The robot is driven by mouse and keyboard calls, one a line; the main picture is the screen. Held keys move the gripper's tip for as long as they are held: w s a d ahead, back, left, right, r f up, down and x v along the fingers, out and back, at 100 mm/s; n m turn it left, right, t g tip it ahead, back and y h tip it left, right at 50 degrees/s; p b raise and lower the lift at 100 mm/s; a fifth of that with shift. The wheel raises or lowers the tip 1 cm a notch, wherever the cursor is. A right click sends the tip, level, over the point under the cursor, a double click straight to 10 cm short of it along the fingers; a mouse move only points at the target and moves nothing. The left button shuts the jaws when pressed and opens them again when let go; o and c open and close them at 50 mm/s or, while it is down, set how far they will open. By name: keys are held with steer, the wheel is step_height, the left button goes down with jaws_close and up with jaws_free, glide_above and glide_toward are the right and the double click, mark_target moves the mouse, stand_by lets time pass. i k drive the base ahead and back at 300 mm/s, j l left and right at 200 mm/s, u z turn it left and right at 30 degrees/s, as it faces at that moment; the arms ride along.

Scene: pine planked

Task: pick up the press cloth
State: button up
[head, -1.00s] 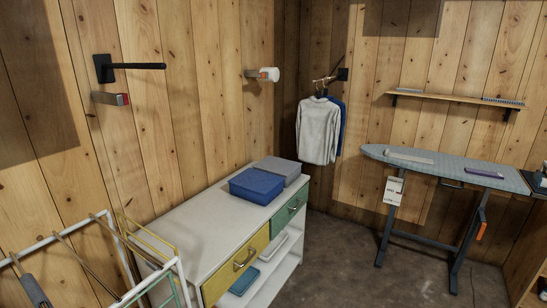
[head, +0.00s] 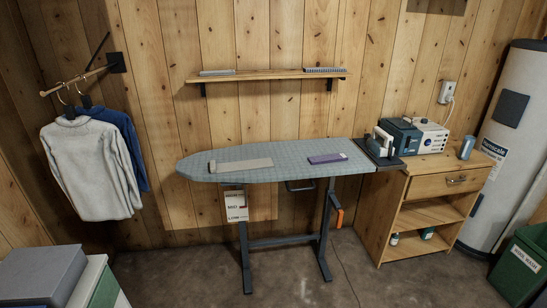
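The ironing board (head: 290,168) stands against the back wall, with a grey-blue checked cover. A flat, folded grey-beige cloth (head: 246,165) lies on its left half and looks like a press cloth. A small flat purple item (head: 327,158) lies on the right half, apart from the cloth; I cannot tell whether it is cloth. My gripper is not in view.
A shelf (head: 268,76) hangs above the board. Shirts (head: 93,170) hang at left. A green bin (head: 522,265) stands lower right. Floor before the board is clear.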

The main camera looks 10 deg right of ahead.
mark_target(264, 162)
steer(key=i+j, duration=0.35)
steer(key=i+j+z, duration=0.1)
steer(key=i+j, duration=0.25)
steer(key=j, duration=0.25)
